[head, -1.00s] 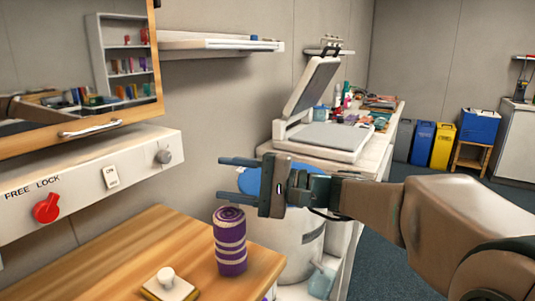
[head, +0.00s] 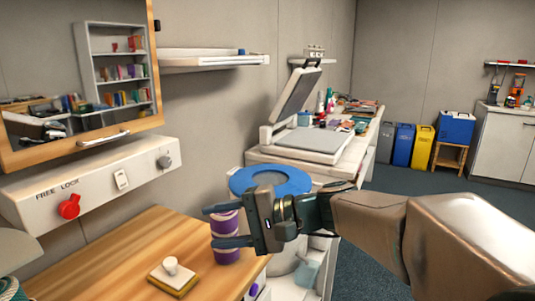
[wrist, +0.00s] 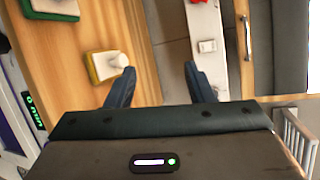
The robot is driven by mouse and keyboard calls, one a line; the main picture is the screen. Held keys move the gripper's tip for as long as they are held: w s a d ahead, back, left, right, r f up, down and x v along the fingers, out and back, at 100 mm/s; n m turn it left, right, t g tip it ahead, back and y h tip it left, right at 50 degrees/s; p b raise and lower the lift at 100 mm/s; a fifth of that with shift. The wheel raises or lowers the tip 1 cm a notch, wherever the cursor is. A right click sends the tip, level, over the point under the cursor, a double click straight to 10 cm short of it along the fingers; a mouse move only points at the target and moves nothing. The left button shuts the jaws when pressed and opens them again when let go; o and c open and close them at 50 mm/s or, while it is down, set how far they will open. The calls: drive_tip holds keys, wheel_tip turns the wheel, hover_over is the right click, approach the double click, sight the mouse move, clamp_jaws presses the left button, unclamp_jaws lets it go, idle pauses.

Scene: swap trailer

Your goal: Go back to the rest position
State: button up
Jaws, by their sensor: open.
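My gripper (head: 226,226) is open and empty, reaching in from the right over the right end of the wooden counter (head: 130,245). In the head view its fingers point left and pass in front of a purple striped cup (head: 226,250), hiding its middle. In the wrist view the two fingers (wrist: 160,85) stand apart with nothing between them. I cannot tell from these views how far the fingers are from the cup.
A yellow-and-white block with a white knob (head: 172,275) lies on the counter; it also shows in the wrist view (wrist: 105,65). A control panel with a red knob (head: 69,206) is on the wall. A blue-rimmed bin (head: 270,180) stands behind my gripper. Floor at right is clear.

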drive_tip(key=s+d+n+h+p, duration=0.1)
drive_tip(key=s+d+h+p, duration=0.2)
drive_tip(key=d+h+p, duration=0.2)
drive_tip(key=s+d+f+n+h+p, duration=0.1)
drive_tip(key=s+d+h+p, duration=0.3)
drive_tip(key=d, duration=0.6)
drive_tip(key=s+d+n+t+h+p, duration=0.1)
drive_tip(key=s+d+h+p, duration=0.3)
drive_tip(key=d+h+p, duration=0.2)
drive_tip(key=shift+d+f+n, duration=0.3)
drive_tip(key=shift+d+f, duration=0.1)
drive_tip(key=shift+d, duration=0.55)
drive_tip(key=shift+s, duration=0.1)
